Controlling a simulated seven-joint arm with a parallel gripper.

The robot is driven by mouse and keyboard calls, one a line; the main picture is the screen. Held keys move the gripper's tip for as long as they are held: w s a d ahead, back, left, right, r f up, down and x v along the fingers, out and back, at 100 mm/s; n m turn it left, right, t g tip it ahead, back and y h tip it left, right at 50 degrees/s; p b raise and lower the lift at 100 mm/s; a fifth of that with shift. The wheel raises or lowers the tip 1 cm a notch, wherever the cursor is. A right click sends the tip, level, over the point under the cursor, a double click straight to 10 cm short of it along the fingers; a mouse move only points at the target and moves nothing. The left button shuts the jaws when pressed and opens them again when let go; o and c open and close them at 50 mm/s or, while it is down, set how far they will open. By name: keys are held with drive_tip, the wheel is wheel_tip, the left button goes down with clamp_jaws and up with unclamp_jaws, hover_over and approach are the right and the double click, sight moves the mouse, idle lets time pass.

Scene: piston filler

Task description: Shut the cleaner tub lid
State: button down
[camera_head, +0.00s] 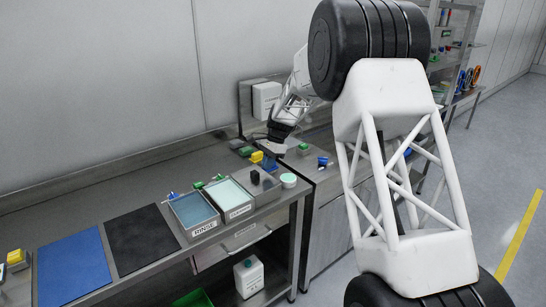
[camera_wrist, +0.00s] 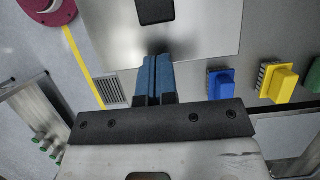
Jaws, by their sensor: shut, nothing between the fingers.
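The cleaner tub (camera_head: 241,211) is the right one of two metal tubs on the bench, and its pale green liquid shows, so it is uncovered. A flat metal lid (camera_head: 268,189) with a black knob (camera_head: 255,177) lies just right of it. In the wrist view the lid (camera_wrist: 205,35) and its black knob (camera_wrist: 155,10) show at the top.
The rinse tub (camera_head: 205,229) stands left of the cleaner tub. Blue (camera_wrist: 221,83) and yellow (camera_wrist: 281,82) brushes lie close beside my fingers. A round pale green-topped container (camera_head: 289,181) stands right of the lid. Blue (camera_head: 73,270) and black (camera_head: 142,239) mats are clear.

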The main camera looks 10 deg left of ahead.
sight(244, 184)
drive_tip(key=shift+s+a, duration=0.8)
drive_tip(key=shift+s, duration=0.05)
drive_tip(key=s+a, duration=0.9)
idle(0.3)
drive_tip(key=w+d, duration=0.3)
drive_tip(key=v, duration=1)
drive_tip(key=shift+s+a, duration=0.15)
drive_tip(key=shift+r, duration=0.1)
